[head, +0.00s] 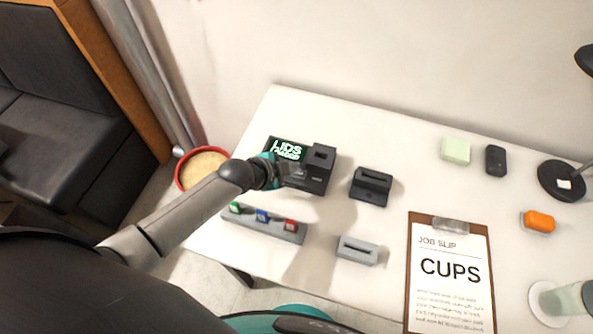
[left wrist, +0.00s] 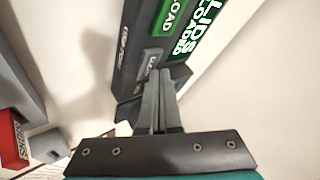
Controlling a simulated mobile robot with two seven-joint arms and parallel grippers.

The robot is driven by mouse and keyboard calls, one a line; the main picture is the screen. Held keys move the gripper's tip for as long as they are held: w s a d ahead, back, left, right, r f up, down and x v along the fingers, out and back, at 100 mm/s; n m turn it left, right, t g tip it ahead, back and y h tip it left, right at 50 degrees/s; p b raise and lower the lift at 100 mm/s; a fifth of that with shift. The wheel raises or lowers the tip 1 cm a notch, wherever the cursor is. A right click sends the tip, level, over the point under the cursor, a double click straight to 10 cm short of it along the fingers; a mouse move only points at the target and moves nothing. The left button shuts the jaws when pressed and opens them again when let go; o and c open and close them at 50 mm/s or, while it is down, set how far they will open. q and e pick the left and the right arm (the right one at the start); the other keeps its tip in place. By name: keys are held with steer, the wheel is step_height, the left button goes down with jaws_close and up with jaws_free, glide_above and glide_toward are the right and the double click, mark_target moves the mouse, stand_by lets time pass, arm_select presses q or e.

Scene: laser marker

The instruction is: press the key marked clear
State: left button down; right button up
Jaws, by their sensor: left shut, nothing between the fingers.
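The laser marker (head: 318,178) is a dark machine at the left of the white table. In the head view the left gripper (head: 288,174) is over the machine's front.
A grey rack (head: 270,229) with green, blue and red blocks stands in front of the machine. A dark slotted block (head: 371,187) and a light grey one (head: 357,250) stand to its right.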

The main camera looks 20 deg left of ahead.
mark_target(292, 175)
arm_select(q)
steer(key=shift+f, duration=0.4)
stand_by(0.3)
steer(key=shift+r, duration=0.15)
steer(key=shift+r+p, duration=0.6)
steer(key=shift+r, duration=0.1)
step_height(292, 175, up, 5)
steer(key=p, duration=0.5)
stand_by(0.8)
